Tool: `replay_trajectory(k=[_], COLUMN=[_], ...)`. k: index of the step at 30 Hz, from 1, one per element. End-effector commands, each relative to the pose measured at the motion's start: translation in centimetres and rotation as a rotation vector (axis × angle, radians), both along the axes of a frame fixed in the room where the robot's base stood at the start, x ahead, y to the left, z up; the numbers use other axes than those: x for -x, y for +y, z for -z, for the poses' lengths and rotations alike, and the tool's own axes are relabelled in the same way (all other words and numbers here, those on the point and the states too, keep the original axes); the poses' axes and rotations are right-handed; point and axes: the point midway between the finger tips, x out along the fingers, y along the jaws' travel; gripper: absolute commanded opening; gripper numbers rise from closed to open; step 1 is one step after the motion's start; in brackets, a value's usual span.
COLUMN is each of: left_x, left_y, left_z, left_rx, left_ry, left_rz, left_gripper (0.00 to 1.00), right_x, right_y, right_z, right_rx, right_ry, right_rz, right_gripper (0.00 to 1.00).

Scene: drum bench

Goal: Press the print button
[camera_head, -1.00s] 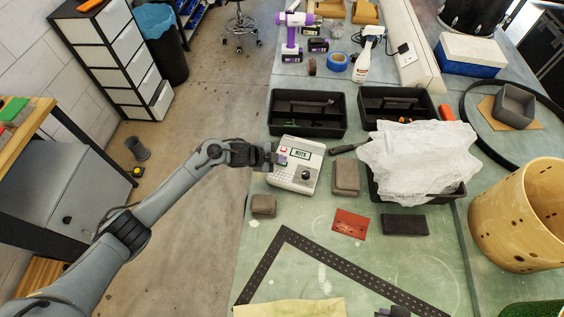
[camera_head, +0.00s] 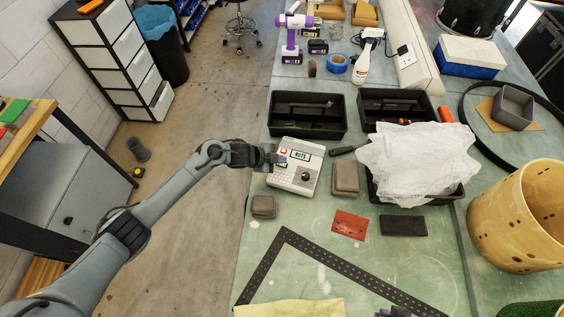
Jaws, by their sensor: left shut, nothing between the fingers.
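The label printer (camera_head: 293,178) is a pale box on the green bench, with a small screen reading "NUTS" (camera_head: 300,155), a keypad and a dark round knob (camera_head: 305,176). My left gripper (camera_head: 279,158) is shut and empty, with its fingertips over the printer's upper left part, beside the screen. Small coloured keys, one of them red, show by the fingertips. I cannot tell whether the fingers touch a button. Of my right gripper, a dark piece (camera_head: 394,312) shows at the bottom edge; its fingers are not clear.
Two black trays (camera_head: 307,133) stand behind the printer, the right one near a crumpled white cloth (camera_head: 415,158). Brown blocks (camera_head: 345,178), a red sheet (camera_head: 349,223) and a black perforated square (camera_head: 330,265) lie nearby. A wooden drum shell (camera_head: 520,215) stands at right.

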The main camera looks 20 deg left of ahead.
Motion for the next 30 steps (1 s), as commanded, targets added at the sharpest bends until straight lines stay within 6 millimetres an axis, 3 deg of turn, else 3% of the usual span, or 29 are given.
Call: replay_trajectory(k=[17,30], left_x=[0.0,0.0], left_y=[0.0,0.0], left_z=[-1.0,-5.1], left_rx=[0.000,-0.001], left_ry=[0.000,0.000], left_rz=[0.000,0.001], left_gripper=[0.00,0.00], right_x=[0.0,0.0], right_y=[0.1,-0.1], right_z=[-0.9,-4.7], right_rx=[-0.004,0.006], right_ry=[0.000,0.000], right_rz=[0.003,-0.004], right_gripper=[0.00,0.00])
